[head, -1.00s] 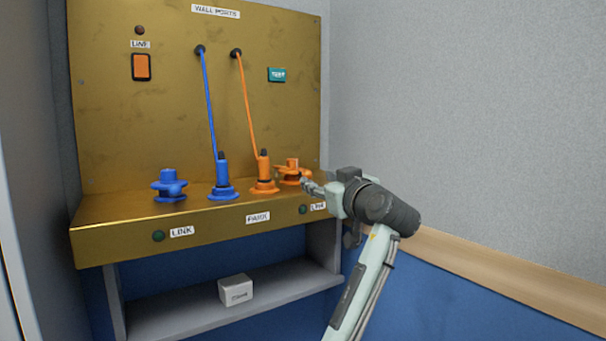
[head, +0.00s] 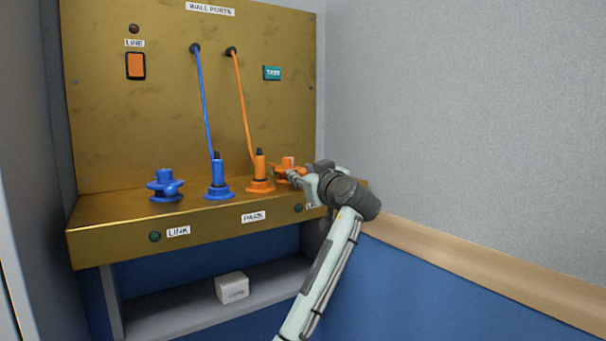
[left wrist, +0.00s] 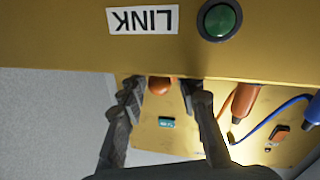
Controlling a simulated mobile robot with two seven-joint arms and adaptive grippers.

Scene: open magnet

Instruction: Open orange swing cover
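The orange swing cover (head: 285,168) is on an orange fitting at the right end of the brass ledge. My left gripper (head: 296,177) is at its right front side and hides part of it. In the left wrist view, the two dark fingers of my left gripper (left wrist: 165,100) are apart. A rounded orange part of the cover fitting (left wrist: 160,84) shows between them, partly cut off by the ledge edge. I cannot tell whether a finger touches it. My right gripper is not in view.
An orange plug (head: 260,172) with a cable stands just left of the cover. A blue plug (head: 217,178) and a blue fitting (head: 165,186) are further left. A green button (head: 298,208) is on the ledge front. A white box (head: 232,288) sits on the lower shelf.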

